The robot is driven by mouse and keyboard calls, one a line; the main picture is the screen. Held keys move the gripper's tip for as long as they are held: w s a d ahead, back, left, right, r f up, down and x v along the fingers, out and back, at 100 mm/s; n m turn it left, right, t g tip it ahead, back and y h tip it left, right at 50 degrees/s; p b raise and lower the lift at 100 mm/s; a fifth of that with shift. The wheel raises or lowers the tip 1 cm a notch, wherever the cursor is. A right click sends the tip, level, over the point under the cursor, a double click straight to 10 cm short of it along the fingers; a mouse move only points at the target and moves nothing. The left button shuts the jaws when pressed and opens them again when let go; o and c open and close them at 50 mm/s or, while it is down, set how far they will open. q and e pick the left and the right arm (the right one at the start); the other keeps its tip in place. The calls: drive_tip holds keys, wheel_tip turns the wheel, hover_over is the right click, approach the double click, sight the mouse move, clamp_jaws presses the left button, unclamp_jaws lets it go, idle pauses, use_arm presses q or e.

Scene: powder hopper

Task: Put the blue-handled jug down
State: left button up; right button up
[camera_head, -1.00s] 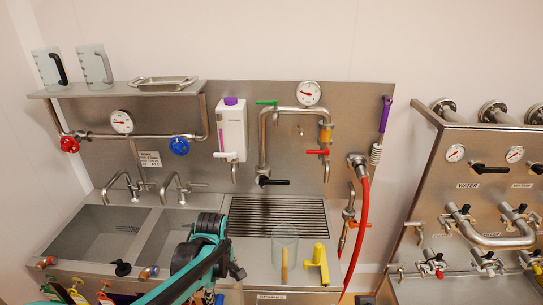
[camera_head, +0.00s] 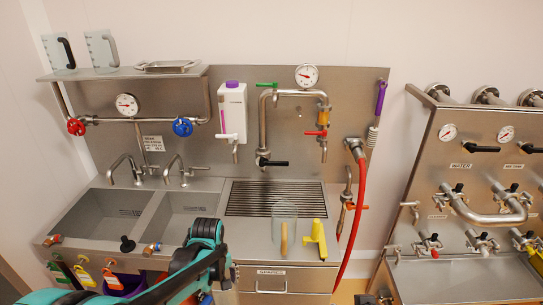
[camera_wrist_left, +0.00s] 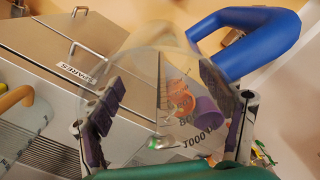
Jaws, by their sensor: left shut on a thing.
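The blue-handled jug (camera_wrist_left: 150,85) is clear plastic with printed volume marks, and shows in the left wrist view. Its blue handle (camera_wrist_left: 262,40) is at the upper right. My left gripper (camera_wrist_left: 165,108) is shut on the jug's body, one padded finger on each side. In the head view my left arm comes in from the lower left, and I cannot make out the held jug there. My right gripper is not in view.
A clear jug with a tan handle (camera_head: 284,212) stands on the counter beside a yellow tool (camera_head: 316,240). Sink basins (camera_head: 110,215) lie left. Two jugs (camera_head: 102,48) stand on the shelf. A red hose (camera_head: 356,220) hangs right.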

use_arm(q)
wheel_tip(320, 180, down, 14)
drive_tip(key=a+m+b, duration=0.2)
drive_tip(key=m+b, duration=0.6)
drive_tip(key=shift+a+r+m, duration=0.25)
drive_tip(key=shift+a+m, duration=0.15)
